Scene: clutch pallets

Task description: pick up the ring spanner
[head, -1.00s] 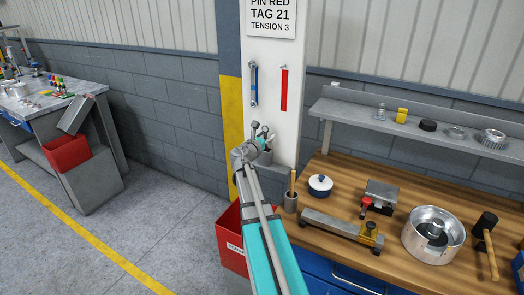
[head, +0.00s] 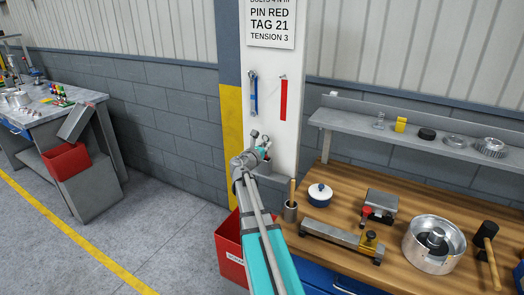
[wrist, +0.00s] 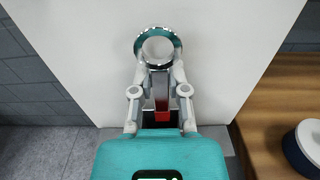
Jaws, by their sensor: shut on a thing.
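A shiny metal ring (wrist: 140,45), which looks like the ring spanner's head, stands upright at the fingertips in the wrist view. My gripper (wrist: 159,72) is shut on the spanner just below this ring. A narrow grey and red part runs down between the fingers; I cannot tell whether it is all the spanner's handle. The lower end is hidden by the gripper body. In the head view my gripper (head: 260,140) is in front of the white pillar, and the spanner is too small to make out there.
A blue-handled tool (head: 253,95) and a red strip (head: 283,100) hang on the pillar (head: 310,60). A grey holder (head: 264,168) is below the gripper. The wooden bench (head: 345,195) at right carries a pot, a hammer and other items. A red bin (head: 229,245) stands beside it.

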